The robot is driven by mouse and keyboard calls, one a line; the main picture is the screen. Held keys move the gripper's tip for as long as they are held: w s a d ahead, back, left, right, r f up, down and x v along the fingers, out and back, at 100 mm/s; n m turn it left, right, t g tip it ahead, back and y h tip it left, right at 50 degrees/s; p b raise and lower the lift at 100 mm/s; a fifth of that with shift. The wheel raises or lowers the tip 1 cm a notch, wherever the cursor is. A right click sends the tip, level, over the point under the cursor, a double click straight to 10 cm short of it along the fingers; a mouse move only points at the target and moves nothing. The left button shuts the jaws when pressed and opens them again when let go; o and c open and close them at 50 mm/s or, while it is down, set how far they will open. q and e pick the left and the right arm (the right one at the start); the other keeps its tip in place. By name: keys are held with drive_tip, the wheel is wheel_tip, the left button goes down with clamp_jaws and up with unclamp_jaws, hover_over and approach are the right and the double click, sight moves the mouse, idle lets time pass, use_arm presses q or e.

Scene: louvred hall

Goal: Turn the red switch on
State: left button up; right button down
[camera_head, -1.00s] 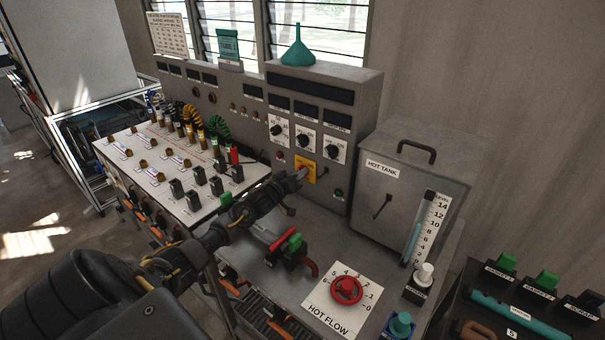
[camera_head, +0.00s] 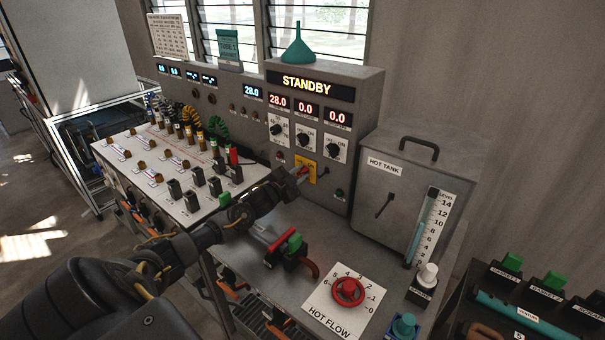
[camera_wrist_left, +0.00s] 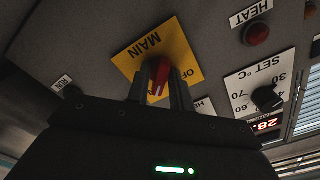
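The red switch (camera_wrist_left: 159,76) sits on a yellow plate (camera_wrist_left: 183,55) marked MAIN and OFF, on the front of the grey control panel. In the head view, the yellow plate (camera_head: 311,176) shows just beyond my left gripper (camera_head: 297,175), which hides most of the switch. In the left wrist view, the two fingers of my left gripper (camera_wrist_left: 159,92) lie on either side of the red switch, closed on it. The panel's main display (camera_head: 306,83) is lit and reads STANDBY. My right gripper is in neither view.
A bench below the panel holds a red HOT FLOW wheel (camera_head: 347,292) and a red-handled valve (camera_head: 283,241). A grey hot tank (camera_head: 410,185) stands to the right. A white board (camera_head: 150,160) with plugs and cables lies to the left.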

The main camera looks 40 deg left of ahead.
sight(300, 173)
use_arm(q)
drive_tip(key=shift+o, duration=1.3)
drive_tip(key=shift+s+r+p, duration=0.15)
drive_tip(key=shift+s+p, duration=0.25)
drive_tip(key=shift+p, duration=0.1)
drive_tip(key=s+p, duration=0.1)
drive_tip(key=s, duration=0.1)
drive_tip(key=shift+s+p, duration=0.3)
drive_tip(key=shift+p, duration=0.05)
drive_tip(key=shift+s, duration=0.3)
drive_tip(key=s+r+p, duration=0.3)
drive_tip(key=r+p, duration=0.7)
drive_tip(key=r, duration=0.1)
drive_tip(key=shift+r+p, duration=0.3)
drive_tip(key=shift+r, duration=0.1)
drive_tip(key=shift+d, duration=0.15)
